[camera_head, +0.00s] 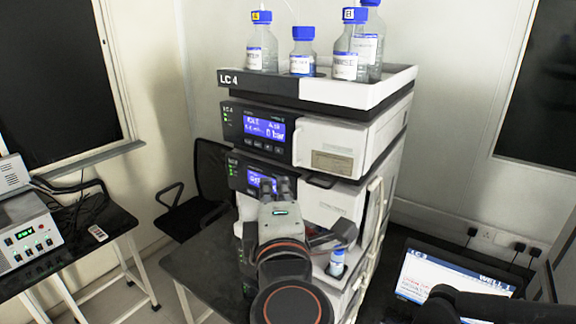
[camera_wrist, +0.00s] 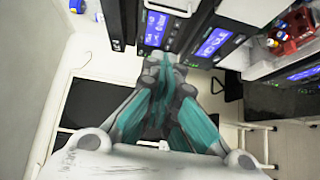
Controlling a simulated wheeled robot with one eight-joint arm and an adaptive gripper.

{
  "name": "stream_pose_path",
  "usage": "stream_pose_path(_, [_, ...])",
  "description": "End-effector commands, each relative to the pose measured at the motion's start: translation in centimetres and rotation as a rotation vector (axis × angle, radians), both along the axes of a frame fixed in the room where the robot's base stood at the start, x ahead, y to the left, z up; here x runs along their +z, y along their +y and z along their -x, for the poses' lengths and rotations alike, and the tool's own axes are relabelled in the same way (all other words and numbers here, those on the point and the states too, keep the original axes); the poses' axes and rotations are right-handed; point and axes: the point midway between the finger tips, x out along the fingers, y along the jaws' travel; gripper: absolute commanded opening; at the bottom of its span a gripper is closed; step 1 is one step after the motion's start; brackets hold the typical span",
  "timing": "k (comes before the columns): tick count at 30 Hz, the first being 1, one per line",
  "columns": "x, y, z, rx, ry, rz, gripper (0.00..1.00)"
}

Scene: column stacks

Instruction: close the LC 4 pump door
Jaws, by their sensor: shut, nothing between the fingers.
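The LC 4 stack has a top tray (camera_head: 258,84) with the LC 4 label. Below it is the pump module with a lit blue display (camera_head: 264,128) reading in bar. The white pump door (camera_head: 325,146) is right of that display; I cannot tell clearly whether it stands ajar. My gripper (camera_head: 275,186) is in front of the module below, partly covering its display, lower left of the pump door. In the wrist view my gripper (camera_wrist: 163,62) is shut and empty, fingers together, with lit displays (camera_wrist: 212,43) beyond the tips.
Several blue-capped bottles (camera_head: 262,45) stand in the top tray. A small capped vial (camera_head: 338,260) is right of my arm. A laptop (camera_head: 450,280) is at lower right. A black chair (camera_head: 205,180) and a bench instrument (camera_head: 25,235) are at left. A red rack (camera_wrist: 292,33) shows in the wrist view.

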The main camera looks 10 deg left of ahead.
Motion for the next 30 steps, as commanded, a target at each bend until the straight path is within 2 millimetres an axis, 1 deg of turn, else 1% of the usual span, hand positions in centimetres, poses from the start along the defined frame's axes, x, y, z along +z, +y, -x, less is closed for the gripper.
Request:
stream_pose_path(5, [0.1, 0.3, -1.5, -0.003, -0.002, 0.004, 0.00])
stream_pose_path(22, [0.0, 2.4, -10.0, -0.003, 0.000, 0.000, 0.00])
stream_pose_path(24, [0.0, 1.5, -10.9, -0.006, 0.000, 0.000, 0.00])
stream_pose_path(30, [0.0, 0.5, -12.5, -0.004, 0.000, 0.000, 0.00])
